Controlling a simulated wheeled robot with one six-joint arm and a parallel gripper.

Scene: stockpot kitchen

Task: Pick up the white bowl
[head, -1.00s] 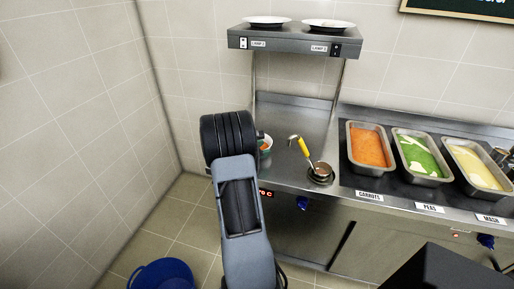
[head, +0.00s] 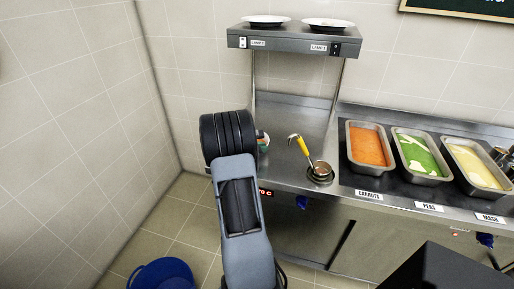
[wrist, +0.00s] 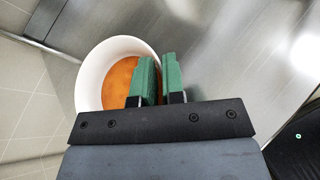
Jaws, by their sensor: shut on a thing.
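The white bowl (wrist: 92,75) holds orange food and shows left of centre in the wrist view. My gripper (wrist: 161,62) has green fingers closed on its right rim, one finger inside the bowl and one outside. I cannot tell whether the bowl is clear of the steel counter (head: 290,115).
A ladle with a yellow handle (head: 303,147) rests in a small round well right of the bowl. Trays of carrots (head: 368,146), peas (head: 420,155) and mash (head: 475,166) stand further right. Plates (head: 328,24) sit on the shelf above. A blue bucket (head: 162,274) is on the floor.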

